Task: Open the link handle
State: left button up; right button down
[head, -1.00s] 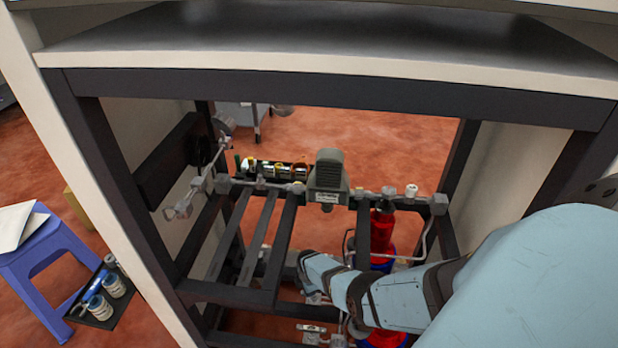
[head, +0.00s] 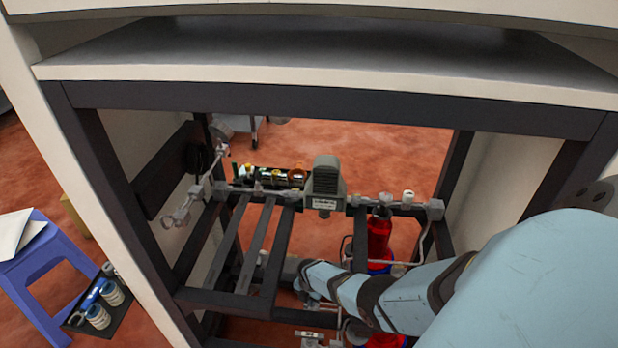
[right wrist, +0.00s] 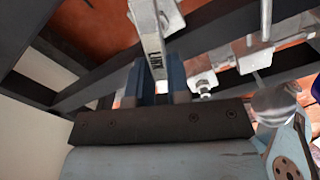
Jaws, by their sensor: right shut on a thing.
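The link handle (right wrist: 149,35) is a pale grey metal bar with "LINK" written on it, in the upper middle of the right wrist view. My right gripper (right wrist: 156,78) has its blue fingers around the lower end of this bar and is shut on it. In the head view my right arm reaches in from the right, low inside the dark frame. Its far end (head: 308,272) is beside the frame bars, and the fingertips and the handle cannot be made out there. My left gripper is in neither view.
Dark frame bars (head: 232,300) surround my right arm. A grey boxy device (head: 325,183) sits on the pipe line above it. A red cylinder (head: 379,238) stands behind the arm. A blue stool (head: 40,262) is outside at the left.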

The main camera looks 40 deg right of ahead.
jog(key=shift+s+a+f, duration=0.1)
jog(key=shift+s+a, duration=0.1)
dwell(0.3)
jog(key=c, duration=1.2)
grip_release()
jog(key=shift+o, duration=0.6)
jog(key=shift+w+d, duration=0.1)
notch_tip(320, 180, up, 4)
jog(key=p, duration=0.3)
jog(key=shift+r, duration=0.25)
pick_arm(q)
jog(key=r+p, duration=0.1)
jog(key=p, duration=0.2)
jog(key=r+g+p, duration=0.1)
jog(key=p, duration=0.1)
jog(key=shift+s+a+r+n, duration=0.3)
pick_arm(e)
notch_tip(320, 180, up, 10)
jog(key=shift+f, duration=0.25)
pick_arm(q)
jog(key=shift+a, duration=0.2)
